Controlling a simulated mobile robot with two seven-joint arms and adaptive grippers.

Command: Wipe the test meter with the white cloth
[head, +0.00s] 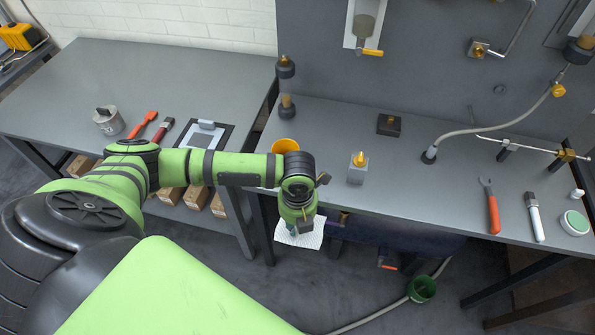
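The white cloth (312,240) hangs below my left gripper (294,231), off the front edge of the right bench and above the floor. My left gripper points down and appears shut on the cloth; its fingertips are partly hidden by its own wrist. A yellow device with a dark cable, which looks like the test meter (17,37), is at the far upper left, cut by the picture edge. It is far from the cloth. My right gripper is not in view.

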